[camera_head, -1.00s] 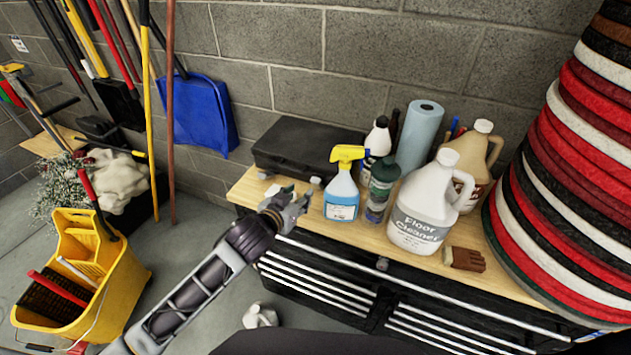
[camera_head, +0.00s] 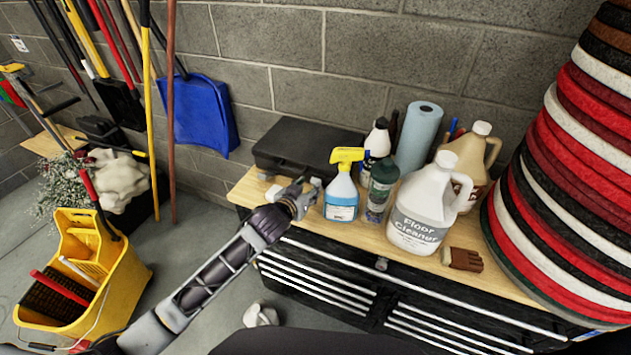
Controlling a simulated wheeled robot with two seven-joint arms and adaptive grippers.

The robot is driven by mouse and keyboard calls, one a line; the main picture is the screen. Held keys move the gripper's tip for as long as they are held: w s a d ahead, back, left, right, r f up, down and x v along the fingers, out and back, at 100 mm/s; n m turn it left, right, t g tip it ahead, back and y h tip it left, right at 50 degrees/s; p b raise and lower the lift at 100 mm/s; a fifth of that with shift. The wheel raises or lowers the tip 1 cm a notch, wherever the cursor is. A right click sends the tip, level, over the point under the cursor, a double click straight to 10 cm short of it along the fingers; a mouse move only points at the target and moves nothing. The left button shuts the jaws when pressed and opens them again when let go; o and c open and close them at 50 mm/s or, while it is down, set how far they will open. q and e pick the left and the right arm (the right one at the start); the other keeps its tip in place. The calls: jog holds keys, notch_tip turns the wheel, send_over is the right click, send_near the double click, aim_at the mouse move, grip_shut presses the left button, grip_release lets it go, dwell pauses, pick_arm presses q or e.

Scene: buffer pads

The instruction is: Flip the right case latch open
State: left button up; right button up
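A black case (camera_head: 305,146) lies closed on the wooden top of a black cabinet, against the block wall. A small grey latch (camera_head: 316,182) is at the right of its front side. A second pale latch (camera_head: 264,176) is at the left of the front. My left gripper (camera_head: 304,190) is at the right latch, close to or touching it; I cannot tell which. Its fingers are small and overlap the latch in view, so their opening is unclear. My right gripper is out of view.
A yellow-topped spray bottle (camera_head: 341,198) stands just right of my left gripper. A pad stack (camera_head: 570,190) rises at the right.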

aim_at(315, 182)
pick_arm(q)
jog(key=shift+p+x, duration=0.5)
jog(key=shift+x, duration=2.95)
jog(key=c, duration=0.7)
